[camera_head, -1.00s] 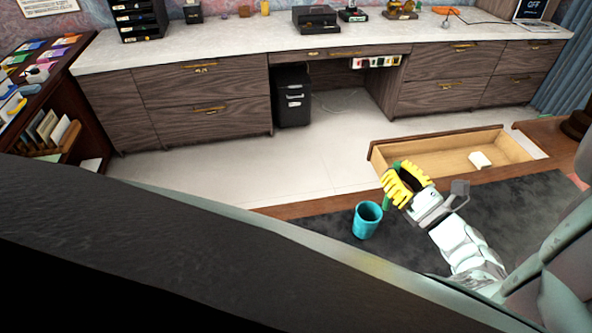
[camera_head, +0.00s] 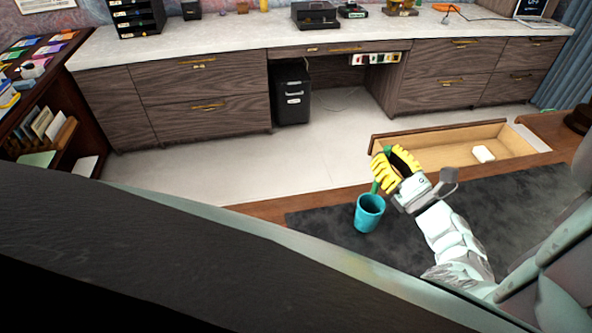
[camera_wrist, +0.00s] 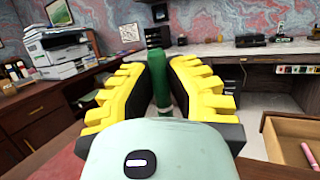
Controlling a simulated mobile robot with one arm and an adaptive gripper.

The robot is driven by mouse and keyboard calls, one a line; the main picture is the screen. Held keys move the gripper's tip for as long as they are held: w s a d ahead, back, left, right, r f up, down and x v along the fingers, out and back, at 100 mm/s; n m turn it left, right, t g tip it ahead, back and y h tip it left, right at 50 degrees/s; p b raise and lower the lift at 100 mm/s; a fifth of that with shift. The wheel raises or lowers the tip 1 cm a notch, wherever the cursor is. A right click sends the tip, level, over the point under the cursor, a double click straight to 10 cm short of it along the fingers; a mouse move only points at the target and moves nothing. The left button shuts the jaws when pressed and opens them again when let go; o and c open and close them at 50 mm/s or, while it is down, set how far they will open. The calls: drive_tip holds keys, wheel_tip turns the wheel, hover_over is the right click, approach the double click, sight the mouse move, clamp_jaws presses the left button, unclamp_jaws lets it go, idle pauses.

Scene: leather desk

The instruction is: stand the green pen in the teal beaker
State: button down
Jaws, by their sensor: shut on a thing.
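The green pen (camera_head: 375,187) is held upright, slightly tilted, between the yellow-padded fingers of my gripper (camera_head: 392,163). My gripper is shut on it, and the pen also shows between the fingers in the wrist view (camera_wrist: 161,82). The teal beaker (camera_head: 369,215) stands upright on the dark desk mat, just below and left of my gripper in the head view. The pen's lower end shows at the beaker's far rim; I cannot tell whether it is above the opening or behind it. The beaker is not visible in the wrist view.
An open wooden drawer (camera_head: 440,152) lies beyond my gripper, with a small white item (camera_head: 483,154) in it. A pink object (camera_wrist: 309,155) shows in the drawer in the wrist view. The dark mat (camera_head: 325,225) is clear left of the beaker.

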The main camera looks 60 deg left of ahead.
sight(376, 194)
drive_tip(key=shift+f+b, duration=3.55)
drive_tip(key=shift+f, duration=0.85)
drive_tip(key=c, duration=1)
unclamp_jaws()
drive_tip(key=shift+o, duration=0.2)
drive_tip(key=shift+d, duration=0.1)
drive_tip(key=v, duration=1.2)
